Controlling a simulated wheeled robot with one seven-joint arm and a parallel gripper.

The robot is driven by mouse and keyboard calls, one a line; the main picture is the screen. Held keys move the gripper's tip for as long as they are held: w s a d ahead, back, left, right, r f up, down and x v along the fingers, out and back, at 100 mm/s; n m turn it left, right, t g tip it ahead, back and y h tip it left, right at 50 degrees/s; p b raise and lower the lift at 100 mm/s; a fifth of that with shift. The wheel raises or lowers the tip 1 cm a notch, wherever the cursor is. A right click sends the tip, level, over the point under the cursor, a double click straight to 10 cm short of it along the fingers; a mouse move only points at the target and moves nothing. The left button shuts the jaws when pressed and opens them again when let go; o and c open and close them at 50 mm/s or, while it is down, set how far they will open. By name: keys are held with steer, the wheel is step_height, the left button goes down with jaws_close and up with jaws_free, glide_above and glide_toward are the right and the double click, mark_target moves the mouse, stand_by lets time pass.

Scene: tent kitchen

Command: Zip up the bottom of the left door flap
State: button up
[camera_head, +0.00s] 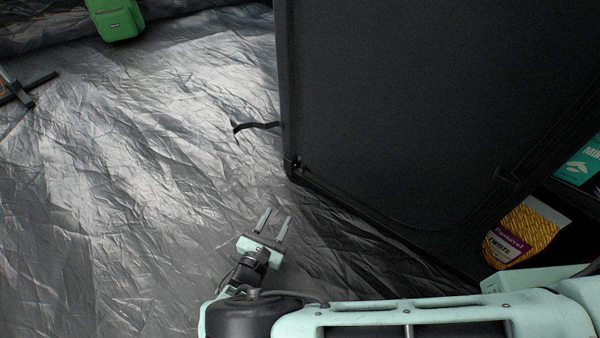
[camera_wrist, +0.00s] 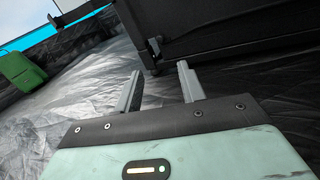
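The black door flap (camera_head: 400,110) stands as a tall dark panel in the middle and right of the head view. A small zipper slider (camera_head: 292,164) shows at its lower left corner, and a dark strap (camera_head: 256,126) sticks out to the left from its edge. In the wrist view the flap (camera_wrist: 230,35) fills the upper right, with the slider (camera_wrist: 154,47) at its corner, beyond the fingertips. My gripper (camera_head: 273,222) is open and empty, below and left of that corner and apart from it. Its two fingers also show in the wrist view (camera_wrist: 160,85).
Wrinkled silver ground sheet (camera_head: 130,160) lies clear to the left. A green bag (camera_head: 116,18) sits at the upper left, near a dark metal stand (camera_head: 25,90). A yellow snack bag (camera_head: 525,232) and a teal box (camera_head: 578,162) are at the right on dark shelving.

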mark_target(300, 173)
steer(key=x, duration=1.5)
steer(key=shift+w+d, duration=0.15)
jaws_close()
